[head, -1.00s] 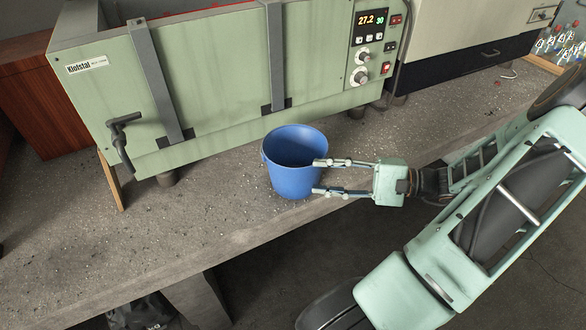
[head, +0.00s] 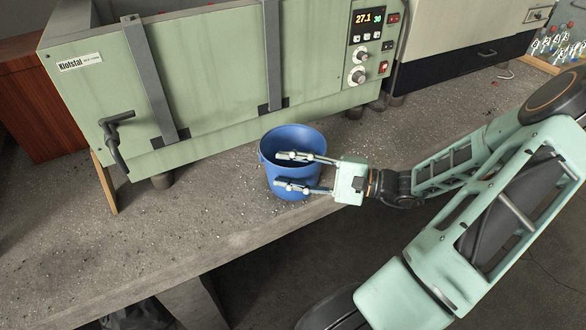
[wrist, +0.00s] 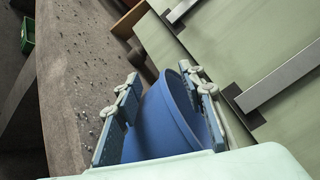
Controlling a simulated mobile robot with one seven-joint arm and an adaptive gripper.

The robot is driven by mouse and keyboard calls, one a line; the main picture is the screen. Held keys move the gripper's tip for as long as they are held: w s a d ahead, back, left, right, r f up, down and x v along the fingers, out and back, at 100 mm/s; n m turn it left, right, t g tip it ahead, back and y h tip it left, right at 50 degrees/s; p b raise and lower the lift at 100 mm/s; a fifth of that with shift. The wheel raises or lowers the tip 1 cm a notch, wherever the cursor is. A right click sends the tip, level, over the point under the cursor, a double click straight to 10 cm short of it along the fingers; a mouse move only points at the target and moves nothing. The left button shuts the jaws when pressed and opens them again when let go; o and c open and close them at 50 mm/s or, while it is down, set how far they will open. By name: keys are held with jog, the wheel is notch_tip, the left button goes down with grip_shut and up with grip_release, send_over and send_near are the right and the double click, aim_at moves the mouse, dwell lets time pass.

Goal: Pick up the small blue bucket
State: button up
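The small blue bucket (head: 280,146) stands upright on the concrete bench near its front edge, in front of a green oven. My gripper (head: 292,170) is open, with one finger on the far side of the bucket and one on the near side, at about the height of its upper part. In the wrist view the bucket (wrist: 168,122) lies between the two spread fingers (wrist: 160,110). The near finger hides part of the bucket's front wall. I cannot tell whether either finger touches the bucket.
The green oven (head: 220,75) with a display and dark handle stands close behind the bucket. A brown wooden box (head: 40,110) is at the left, and a rack of small bottles (head: 560,45) at the far right. The bench (head: 130,240) is bare to the left of the bucket.

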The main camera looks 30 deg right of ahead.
jog(key=shift+w+a, duration=0.3)
jog(key=shift+a, duration=0.1)
